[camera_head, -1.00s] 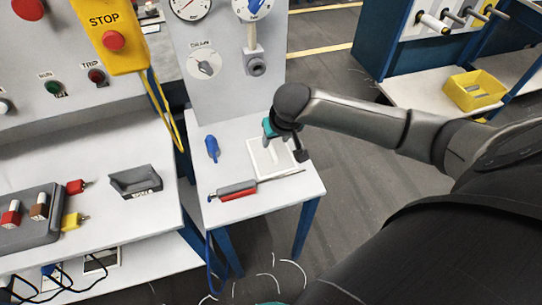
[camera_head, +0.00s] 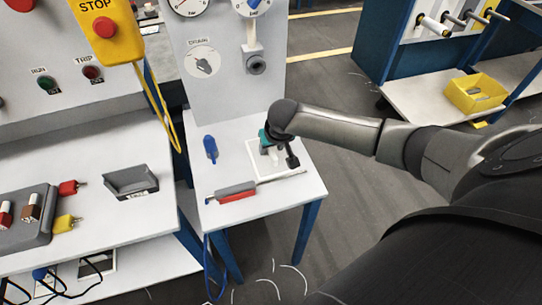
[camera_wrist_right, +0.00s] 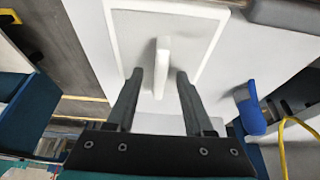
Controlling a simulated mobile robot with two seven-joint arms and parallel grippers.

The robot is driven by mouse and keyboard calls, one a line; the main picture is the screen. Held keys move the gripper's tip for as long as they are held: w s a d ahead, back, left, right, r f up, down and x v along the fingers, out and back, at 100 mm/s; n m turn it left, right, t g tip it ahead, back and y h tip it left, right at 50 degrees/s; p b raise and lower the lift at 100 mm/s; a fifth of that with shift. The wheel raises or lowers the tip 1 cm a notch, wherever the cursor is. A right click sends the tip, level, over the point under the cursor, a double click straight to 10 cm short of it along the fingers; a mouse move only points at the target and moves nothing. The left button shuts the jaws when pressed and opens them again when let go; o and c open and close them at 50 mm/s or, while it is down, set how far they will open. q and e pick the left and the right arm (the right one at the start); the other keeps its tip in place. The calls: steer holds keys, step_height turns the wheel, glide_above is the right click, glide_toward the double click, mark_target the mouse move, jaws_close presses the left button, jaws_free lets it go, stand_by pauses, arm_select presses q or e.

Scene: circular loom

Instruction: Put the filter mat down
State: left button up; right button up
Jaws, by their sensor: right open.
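The filter mat (camera_head: 257,163) is a pale square with a white rim and lies flat on the small white table. In the right wrist view the mat (camera_wrist_right: 125,35) has a white upright tab (camera_wrist_right: 162,62) at its middle. My right gripper (camera_head: 279,152) is over the mat, pointing down. In the wrist view its two fingers (camera_wrist_right: 160,78) are apart, one on each side of the tab, with a gap showing on both sides. The gripper hides part of the mat in the head view. My left gripper is not in view.
On the small table (camera_head: 225,180), a grey and red tool (camera_head: 237,191) with a thin rod lies at the mat's front edge. A blue item (camera_head: 210,149) stands to the left. A panel with gauges and a drain knob (camera_head: 203,62) rises behind.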

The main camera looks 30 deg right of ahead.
jaws_close()
stand_by(0.3)
stand_by(0.3)
